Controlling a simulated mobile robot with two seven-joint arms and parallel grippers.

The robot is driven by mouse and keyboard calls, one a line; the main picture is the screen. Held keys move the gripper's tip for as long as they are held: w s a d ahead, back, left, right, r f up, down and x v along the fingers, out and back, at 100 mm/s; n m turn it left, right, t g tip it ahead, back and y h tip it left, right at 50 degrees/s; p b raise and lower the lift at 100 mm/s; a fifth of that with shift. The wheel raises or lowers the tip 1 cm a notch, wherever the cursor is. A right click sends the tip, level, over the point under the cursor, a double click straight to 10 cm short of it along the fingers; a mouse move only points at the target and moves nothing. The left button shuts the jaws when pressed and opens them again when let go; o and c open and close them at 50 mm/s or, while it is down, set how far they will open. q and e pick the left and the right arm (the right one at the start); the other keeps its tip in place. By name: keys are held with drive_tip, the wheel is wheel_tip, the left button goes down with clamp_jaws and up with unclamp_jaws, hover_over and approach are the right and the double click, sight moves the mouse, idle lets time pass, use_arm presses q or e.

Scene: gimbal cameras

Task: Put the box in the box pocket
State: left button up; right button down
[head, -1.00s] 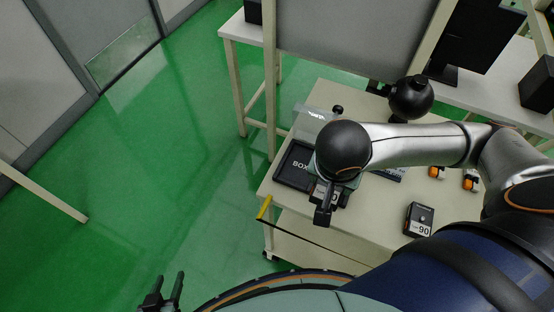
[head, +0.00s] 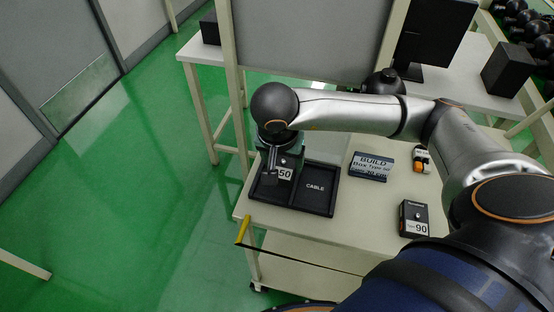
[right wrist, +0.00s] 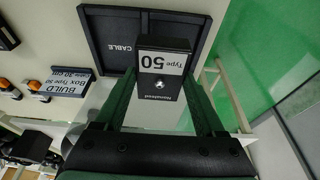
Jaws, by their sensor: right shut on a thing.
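My right gripper (head: 276,165) is shut on a dark box labelled "Type 50" (head: 285,174). The box also shows between the gripper's two fingers in the right wrist view (right wrist: 163,62), its label and round knob facing the camera. The box is over the left compartment of a black two-part tray (head: 322,211), and it hides that compartment's label. The other compartment reads "CABLE". The box looks held above the tray, but its exact height is hard to tell. My left gripper is not in view.
A "BUILD Box Type 50" sign (head: 371,166) stands right of the tray. A second dark box labelled "90" (head: 414,218) lies further right. Orange-and-white parts (head: 422,160) lie behind it.

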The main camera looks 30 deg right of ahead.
sight(277, 158)
drive_tip(key=w+f, duration=0.1)
drive_tip(key=w+f+b, duration=0.1)
drive_tip(key=f, duration=0.1)
drive_tip(key=shift+d, duration=0.2)
drive_tip(key=shift+w, duration=0.2)
drive_tip(key=shift+w+d+f, duration=0.1)
drive_tip(key=shift+f, duration=0.1)
drive_tip(key=b+x, duration=0.2)
drive_tip(key=x, duration=0.1)
drive_tip(key=shift+a+f, duration=0.3)
drive_tip(key=shift+f, duration=0.15)
drive_tip(key=shift+f+b, duration=0.15)
drive_tip(key=shift+b, duration=0.3)
unclamp_jaws()
drive_tip(key=shift+r+p, duration=0.3)
drive_tip(key=shift+p, duration=0.05)
drive_tip(key=p+v, duration=0.1)
drive_tip(key=v, duration=0.9)
drive_tip(key=shift+r, duration=0.35)
drive_tip(key=shift+a+r+p, duration=0.15)
drive_tip(key=shift+r+p, duration=0.2)
drive_tip(key=shift+r, duration=0.1)
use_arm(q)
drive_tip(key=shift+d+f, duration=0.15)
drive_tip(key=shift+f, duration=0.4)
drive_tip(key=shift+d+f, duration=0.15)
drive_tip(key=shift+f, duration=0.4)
use_arm(e)
drive_tip(key=shift+s+r, duration=0.1)
drive_tip(key=shift+s, duration=0.15)
